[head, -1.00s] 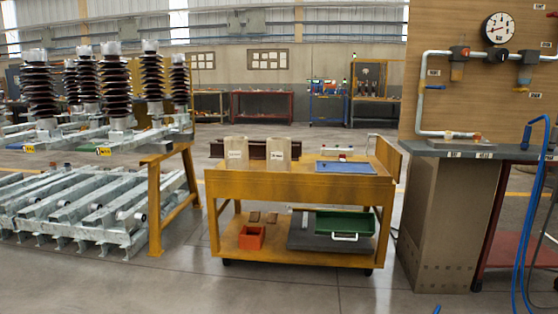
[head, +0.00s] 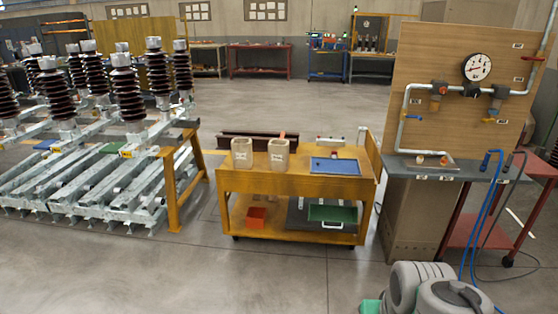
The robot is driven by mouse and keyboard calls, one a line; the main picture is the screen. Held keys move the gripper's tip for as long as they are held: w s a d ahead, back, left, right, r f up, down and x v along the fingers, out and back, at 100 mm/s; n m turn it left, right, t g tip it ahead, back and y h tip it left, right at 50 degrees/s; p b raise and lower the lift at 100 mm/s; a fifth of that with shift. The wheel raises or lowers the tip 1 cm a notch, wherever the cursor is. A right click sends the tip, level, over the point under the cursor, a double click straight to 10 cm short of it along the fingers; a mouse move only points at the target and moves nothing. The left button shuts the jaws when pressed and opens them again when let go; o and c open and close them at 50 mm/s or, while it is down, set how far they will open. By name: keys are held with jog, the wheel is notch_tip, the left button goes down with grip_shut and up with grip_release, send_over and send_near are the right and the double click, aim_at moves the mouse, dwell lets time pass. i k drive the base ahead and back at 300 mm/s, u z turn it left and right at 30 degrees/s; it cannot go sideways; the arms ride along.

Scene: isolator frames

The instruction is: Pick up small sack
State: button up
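Two beige, open-topped sacks stand upright on the top of an orange cart (head: 235,181). One is the left sack (head: 242,154), the other is the right sack (head: 279,156). Both carry a small label that I cannot read. They look close in size, and I cannot tell which is the small sack. They stand a little apart, and nothing holds them. My gripper is not in view. Rounded grey parts of my arm (head: 420,286) show at the bottom right, well away from the sacks.
A blue tray (head: 335,165) lies right of the sacks and a dark red beam (head: 230,138) behind them. The lower shelf holds a red box (head: 257,218) and a green tray (head: 333,214). An insulator rack stands left, a gauge panel (head: 455,90) right. The floor in front is clear.

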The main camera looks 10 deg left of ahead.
aim_at(278, 149)
jog(key=k, duration=0.2)
jog(key=z, duration=1.15)
jog(key=i, duration=3.7)
jog(key=u, duration=3.55)
jog(key=i, duration=1.65)
jog(key=z, duration=0.05)
